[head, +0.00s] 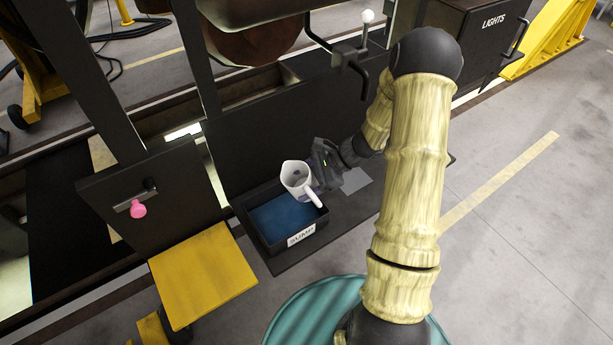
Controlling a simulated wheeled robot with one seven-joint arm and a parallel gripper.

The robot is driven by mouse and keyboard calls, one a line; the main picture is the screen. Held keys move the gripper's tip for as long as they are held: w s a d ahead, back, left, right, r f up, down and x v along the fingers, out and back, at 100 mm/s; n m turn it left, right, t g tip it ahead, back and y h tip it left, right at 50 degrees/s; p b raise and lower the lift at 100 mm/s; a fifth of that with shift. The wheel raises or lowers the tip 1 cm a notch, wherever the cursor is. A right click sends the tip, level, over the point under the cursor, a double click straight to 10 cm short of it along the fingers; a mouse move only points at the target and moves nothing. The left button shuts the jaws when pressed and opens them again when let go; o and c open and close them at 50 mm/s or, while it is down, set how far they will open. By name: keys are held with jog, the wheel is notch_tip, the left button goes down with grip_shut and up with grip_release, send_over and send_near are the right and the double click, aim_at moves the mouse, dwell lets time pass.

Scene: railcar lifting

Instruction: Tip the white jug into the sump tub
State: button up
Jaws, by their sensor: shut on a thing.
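The white jug (293,174) is held above the right rear part of the sump tub, its open top facing up toward the camera and its handle (314,198) pointing to the lower right. It looks somewhat tilted, but I cannot tell how much; a greyish patch shows inside. The sump tub (262,248) is a black box with a blue inside and a white "SUMP" label (301,235) on its front wall. My gripper (318,172) is at the jug's right side, shut on it. The arm comes in from the right, and the fingertips are partly hidden.
The tub stands on a dark shelf (345,228) against a dark panel (262,140). A yellow step (203,275) is at the left, below a dark plate with a pink knob (138,210). A lever with a white ball (367,16) rises behind. Open floor (520,240) lies right.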

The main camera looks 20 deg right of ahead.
jog(key=y, duration=0.1)
jog(key=a+y, duration=0.1)
jog(key=m+y, duration=0.1)
jog(key=y, duration=0.1)
jog(key=shift+s+a+r+g, duration=0.15)
jog(key=shift+s+r+g, duration=0.05)
jog(key=shift+r+g, duration=0.1)
